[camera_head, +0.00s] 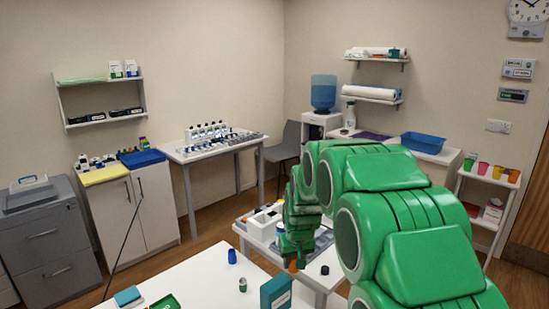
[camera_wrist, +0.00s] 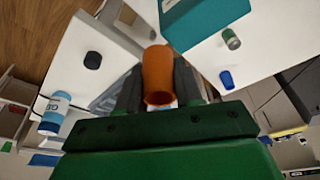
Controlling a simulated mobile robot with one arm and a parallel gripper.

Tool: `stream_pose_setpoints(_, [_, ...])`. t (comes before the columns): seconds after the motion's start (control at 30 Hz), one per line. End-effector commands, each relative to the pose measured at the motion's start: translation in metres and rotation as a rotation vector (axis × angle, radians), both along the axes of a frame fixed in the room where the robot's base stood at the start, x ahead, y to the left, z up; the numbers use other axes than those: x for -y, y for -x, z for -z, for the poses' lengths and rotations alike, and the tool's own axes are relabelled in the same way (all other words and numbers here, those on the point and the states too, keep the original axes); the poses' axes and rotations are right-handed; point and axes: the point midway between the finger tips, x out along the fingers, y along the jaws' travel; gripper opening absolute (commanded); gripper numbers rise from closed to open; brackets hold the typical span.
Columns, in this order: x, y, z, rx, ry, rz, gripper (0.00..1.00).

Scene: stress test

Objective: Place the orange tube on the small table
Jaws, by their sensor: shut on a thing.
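My green gripper (camera_head: 294,258) is shut on the orange tube (camera_wrist: 158,75), which sits between the two dark fingers in the wrist view. In the head view only a small orange bit of the tube (camera_head: 293,267) shows below the fingers. The small white table (camera_head: 325,282) lies behind and below my gripper in the head view, partly hidden by my arm. It carries a white rack (camera_head: 264,222) and a black cap (camera_head: 325,269). The wrist view shows the black cap (camera_wrist: 93,60) on a white top left of the tube.
A nearer white table (camera_head: 205,285) holds a blue cup (camera_head: 232,256), a small can (camera_head: 242,285), a teal box (camera_head: 276,291) and a green tray (camera_head: 165,302). A long bench (camera_head: 215,150) and a grey chair (camera_head: 285,150) stand behind. My arm hides much of the right side.

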Motion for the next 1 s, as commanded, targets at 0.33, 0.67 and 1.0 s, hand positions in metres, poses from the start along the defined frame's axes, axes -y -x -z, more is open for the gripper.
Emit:
stream_pose_setpoints(0.33, [0.08, -0.033, -0.008, 0.005, -0.001, 0.18, 0.02])
stream_pose_setpoints(0.67, [0.097, -0.036, -0.012, 0.0, -0.001, 0.177, 0.01])
stream_pose_setpoints(1.0, [0.123, -0.026, -0.042, -0.003, 0.004, -0.109, 0.01])
